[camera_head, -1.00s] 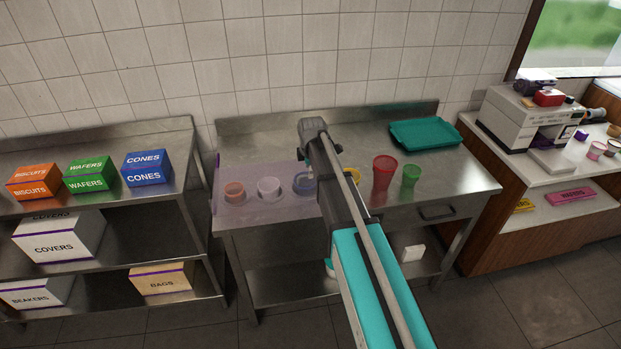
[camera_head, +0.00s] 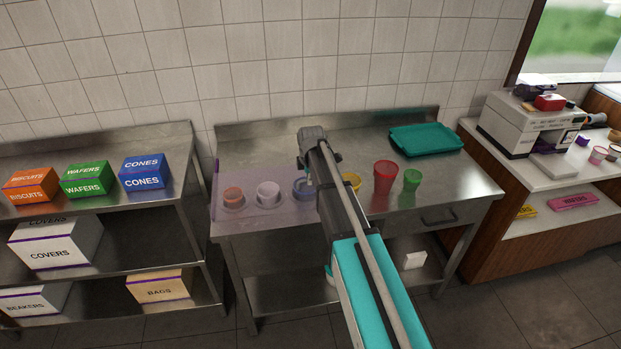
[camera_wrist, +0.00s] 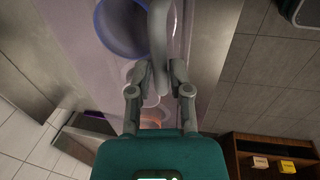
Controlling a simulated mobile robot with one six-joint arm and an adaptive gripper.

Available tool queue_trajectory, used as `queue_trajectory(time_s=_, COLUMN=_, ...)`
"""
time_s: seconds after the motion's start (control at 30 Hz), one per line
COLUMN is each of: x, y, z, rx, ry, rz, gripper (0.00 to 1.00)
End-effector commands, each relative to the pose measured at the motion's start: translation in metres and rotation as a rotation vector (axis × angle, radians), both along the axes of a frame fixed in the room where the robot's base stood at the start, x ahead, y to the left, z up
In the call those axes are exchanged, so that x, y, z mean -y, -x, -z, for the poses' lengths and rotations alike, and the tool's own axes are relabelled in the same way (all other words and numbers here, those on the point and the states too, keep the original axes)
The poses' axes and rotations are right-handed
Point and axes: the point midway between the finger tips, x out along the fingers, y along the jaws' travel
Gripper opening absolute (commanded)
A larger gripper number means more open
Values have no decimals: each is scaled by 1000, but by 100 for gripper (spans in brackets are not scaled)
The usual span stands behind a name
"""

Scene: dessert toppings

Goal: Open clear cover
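The clear cover (camera_head: 258,178), tinted faint purple, lies closed over the left part of the steel table in the head view. An orange cup (camera_head: 233,195), a pale cup (camera_head: 268,190) and a blue cup (camera_head: 304,186) show through or beside it. In the wrist view, a grey curved handle (camera_wrist: 158,25) runs between the fingers of my gripper (camera_wrist: 160,68). The fingers stand apart on either side of it, and I see no clear grip. In the head view my arm hides most of the gripper and the cover's right end.
A yellow cup (camera_head: 352,181), a red cup (camera_head: 384,177) and a green cup (camera_head: 411,180) stand right of the cover. A teal tray (camera_head: 426,139) lies at the back right. A shelf with labelled boxes stands left; the tiled wall is behind.

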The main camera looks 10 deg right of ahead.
Motion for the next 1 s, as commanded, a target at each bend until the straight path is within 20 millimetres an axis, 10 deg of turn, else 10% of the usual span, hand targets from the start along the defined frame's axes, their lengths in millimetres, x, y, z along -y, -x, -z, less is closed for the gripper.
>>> queue_trajectory(time_s=0.57, x=1, y=-13, z=0, rx=0, ry=2, rz=0, gripper=0)
queue_trajectory(time_s=1.0, x=1, y=-113, z=0, rx=0, ry=2, rz=0, gripper=0)
